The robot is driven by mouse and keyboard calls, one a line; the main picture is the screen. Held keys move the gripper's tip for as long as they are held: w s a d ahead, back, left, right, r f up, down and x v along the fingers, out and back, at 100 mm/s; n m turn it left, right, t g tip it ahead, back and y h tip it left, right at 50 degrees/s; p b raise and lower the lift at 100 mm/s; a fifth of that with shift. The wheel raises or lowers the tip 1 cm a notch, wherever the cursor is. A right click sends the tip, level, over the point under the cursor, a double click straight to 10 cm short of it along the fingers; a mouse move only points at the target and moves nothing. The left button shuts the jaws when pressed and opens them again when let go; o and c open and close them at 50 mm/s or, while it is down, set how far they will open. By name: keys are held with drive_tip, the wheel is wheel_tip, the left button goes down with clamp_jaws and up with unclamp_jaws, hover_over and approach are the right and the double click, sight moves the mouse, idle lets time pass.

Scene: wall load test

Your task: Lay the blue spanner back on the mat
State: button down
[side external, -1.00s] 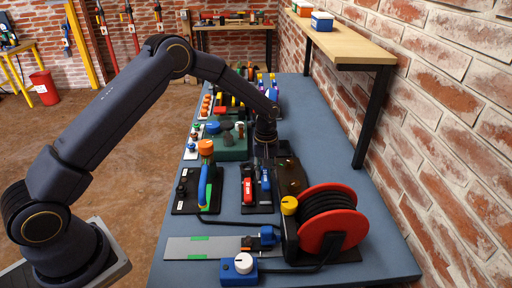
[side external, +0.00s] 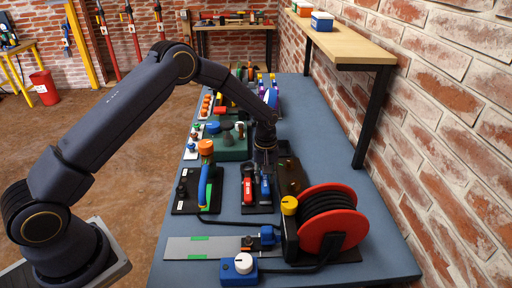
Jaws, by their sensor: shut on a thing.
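The blue spanner (side external: 265,190) is at the right side of a small black mat (side external: 262,209), beside a red tool (side external: 248,188). My gripper (side external: 264,174) points down at the far end of the blue spanner and is shut on it. The fingertips are small and dark here, and the grip itself is partly hidden. I cannot tell whether the spanner touches the mat or is just above it.
A red cable reel (side external: 328,220) stands at the front right. An orange-topped fixture with a blue and green handle (side external: 204,188) is to the left. A green block (side external: 230,150) is behind. A brown-black plate (side external: 290,178) lies right of the mat.

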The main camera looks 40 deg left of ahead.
drive_tip(key=shift+f, duration=0.3)
drive_tip(key=shift+f, duration=0.7)
drive_tip(key=shift+f, duration=0.15)
drive_tip(key=c, duration=0.5)
unclamp_jaws()
drive_tip(key=shift+d, duration=0.1)
drive_tip(key=shift+w, duration=0.1)
drive_tip(key=shift+r, duration=4)
